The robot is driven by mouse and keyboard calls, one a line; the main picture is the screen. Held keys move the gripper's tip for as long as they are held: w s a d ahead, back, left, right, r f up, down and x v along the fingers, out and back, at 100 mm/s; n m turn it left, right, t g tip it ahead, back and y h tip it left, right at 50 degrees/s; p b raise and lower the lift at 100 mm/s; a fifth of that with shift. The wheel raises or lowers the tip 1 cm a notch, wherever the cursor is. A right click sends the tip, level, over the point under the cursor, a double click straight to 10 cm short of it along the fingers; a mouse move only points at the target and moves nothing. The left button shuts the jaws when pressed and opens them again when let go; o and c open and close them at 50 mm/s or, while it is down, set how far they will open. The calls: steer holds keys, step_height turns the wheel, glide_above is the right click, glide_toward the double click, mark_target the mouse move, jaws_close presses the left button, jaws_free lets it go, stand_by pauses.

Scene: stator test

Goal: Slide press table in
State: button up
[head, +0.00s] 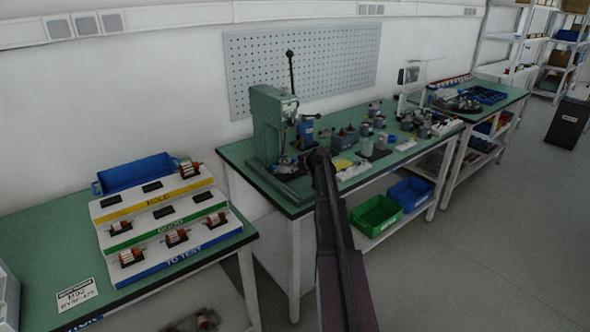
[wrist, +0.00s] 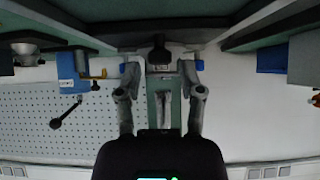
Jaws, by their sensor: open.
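The green press (head: 268,125) stands at the left end of the middle bench, with its black-knobbed lever (head: 291,70) raised. The low front part of the press (head: 285,162), where its table would be, is partly hidden by my arm. My gripper (head: 320,156) is just in front and to the right of it, at about bench height. The wrist view is upside down. In it my gripper (wrist: 162,85) is open, with one finger on each side of a dark block with a grey lower part (wrist: 160,56). I cannot tell whether the fingers touch it.
The middle bench (head: 235,152) holds several small fixtures and parts to the right of the press. Green (head: 377,215) and blue (head: 410,193) bins sit on its lower shelf. A stepped rack (head: 165,215) with motor parts stands on the left bench. The floor at right (head: 500,240) is clear.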

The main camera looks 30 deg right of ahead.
steer(key=shift+p+v, duration=1.2)
steer(key=shift+v, duration=0.95)
steer(key=s+a+f+g+y+p, duration=0.15)
steer(key=s+a, duration=0.35)
steer(key=a, duration=0.8)
steer(key=s+a+f+g+p, duration=0.1)
steer(key=s+a+g, duration=0.3)
steer(key=a, duration=0.9)
steer(key=s+a+g+h+p, duration=0.2)
steer(key=s+a+g, duration=0.2)
steer(key=s+a, duration=1.3)
steer(key=s, duration=0.4)
steer(key=shift+s+a+r+m, duration=0.3)
steer(key=shift+m, duration=0.1)
